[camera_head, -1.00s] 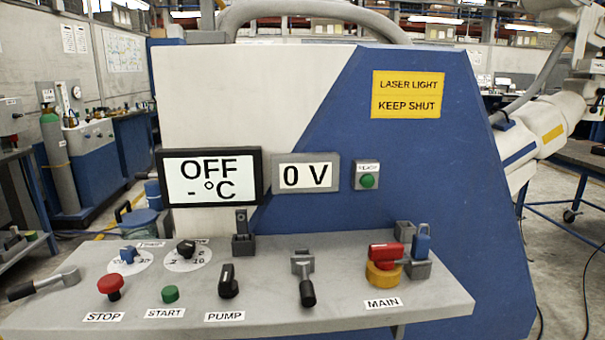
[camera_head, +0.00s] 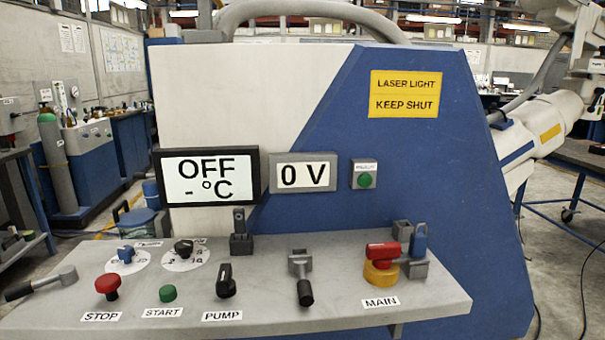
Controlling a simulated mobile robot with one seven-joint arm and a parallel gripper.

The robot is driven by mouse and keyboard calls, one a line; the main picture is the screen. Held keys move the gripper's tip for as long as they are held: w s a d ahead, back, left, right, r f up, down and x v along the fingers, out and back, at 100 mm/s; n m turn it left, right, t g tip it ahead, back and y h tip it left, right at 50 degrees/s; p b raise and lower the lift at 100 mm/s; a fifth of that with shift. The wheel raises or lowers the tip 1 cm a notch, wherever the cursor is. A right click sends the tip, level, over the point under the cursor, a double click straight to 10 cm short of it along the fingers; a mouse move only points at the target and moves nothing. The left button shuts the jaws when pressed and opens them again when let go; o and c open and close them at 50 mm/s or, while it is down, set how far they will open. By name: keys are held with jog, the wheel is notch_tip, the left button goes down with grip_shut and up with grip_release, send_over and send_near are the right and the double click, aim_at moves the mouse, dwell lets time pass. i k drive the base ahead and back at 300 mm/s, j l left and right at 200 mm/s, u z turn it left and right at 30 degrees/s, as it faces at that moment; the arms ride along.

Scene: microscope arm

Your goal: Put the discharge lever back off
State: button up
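The grey console (camera_head: 250,318) fills the lower part of the view. No label in view reads discharge, so I cannot tell for sure which lever is meant. One lever (camera_head: 304,290) with a black handle points towards the front edge, hinged on a grey bracket at the console's middle right. Another lever (camera_head: 42,283), grey with a black grip, lies low at the far left, its grip to the left. My gripper is not in view.
Along the console are a red stop button (camera_head: 107,286), a green start button (camera_head: 167,293), a black pump switch (camera_head: 226,282), two dials and a red main switch (camera_head: 383,250) beside a blue padlock (camera_head: 420,240). Displays (camera_head: 207,178) behind read OFF and 0 V (camera_head: 303,174).

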aim_at(67, 275)
jog(key=u, duration=1.25)
